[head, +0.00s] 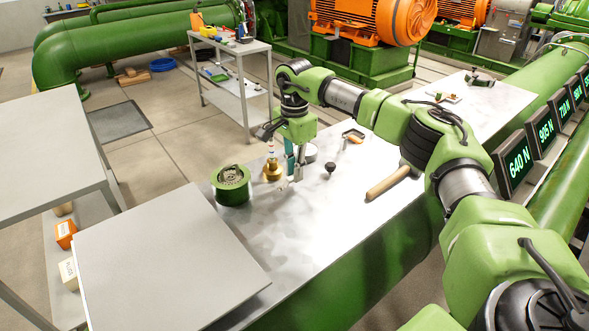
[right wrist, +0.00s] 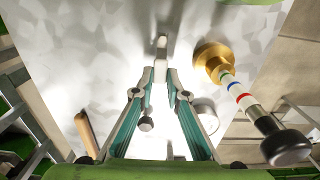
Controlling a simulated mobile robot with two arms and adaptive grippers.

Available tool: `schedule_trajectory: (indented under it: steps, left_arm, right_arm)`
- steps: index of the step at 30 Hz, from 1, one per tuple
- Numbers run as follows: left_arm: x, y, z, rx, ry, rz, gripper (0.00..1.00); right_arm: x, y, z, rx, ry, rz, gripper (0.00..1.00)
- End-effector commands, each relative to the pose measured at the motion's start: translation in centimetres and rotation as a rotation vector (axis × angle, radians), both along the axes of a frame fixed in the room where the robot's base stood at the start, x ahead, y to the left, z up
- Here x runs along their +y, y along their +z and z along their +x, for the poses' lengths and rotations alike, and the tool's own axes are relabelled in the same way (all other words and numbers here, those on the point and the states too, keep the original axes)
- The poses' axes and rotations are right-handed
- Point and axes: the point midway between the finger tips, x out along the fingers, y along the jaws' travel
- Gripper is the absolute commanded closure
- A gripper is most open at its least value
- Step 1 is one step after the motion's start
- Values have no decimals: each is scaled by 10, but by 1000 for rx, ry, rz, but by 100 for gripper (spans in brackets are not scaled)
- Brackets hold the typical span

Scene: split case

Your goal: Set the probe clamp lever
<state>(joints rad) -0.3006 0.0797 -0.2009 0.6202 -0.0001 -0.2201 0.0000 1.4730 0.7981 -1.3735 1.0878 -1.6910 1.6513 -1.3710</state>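The probe stands upright on the bench, with a gold base (head: 272,170) and a pale stem with coloured bands. In the right wrist view its gold base (right wrist: 213,60) and banded stem (right wrist: 238,92) lead to a black cap. My right gripper (head: 294,174) points down just right of the probe. In the right wrist view its teal fingers (right wrist: 160,80) converge close together. A narrow grey bar (right wrist: 162,46) shows at the fingertips, perhaps the clamp lever; whether it is gripped is unclear. My left gripper is not in view.
A green round housing (head: 232,186) stands left of the probe. A black knob (head: 330,168) and a wooden handle (head: 388,183) lie to the right. A grey panel (head: 165,262) covers the near left. Clear bench metal (head: 300,225) lies in front of the gripper.

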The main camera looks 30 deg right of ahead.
Motion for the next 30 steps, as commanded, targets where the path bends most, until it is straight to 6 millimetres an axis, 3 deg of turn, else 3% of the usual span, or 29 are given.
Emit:
schedule_trajectory:
  steps: [14,30]
  left_arm:
    - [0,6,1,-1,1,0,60]
    - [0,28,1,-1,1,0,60]
  right_arm:
    - [-1,2,-4,0,-90,1,100]
    - [5,2,-24,0,-553,1,100]
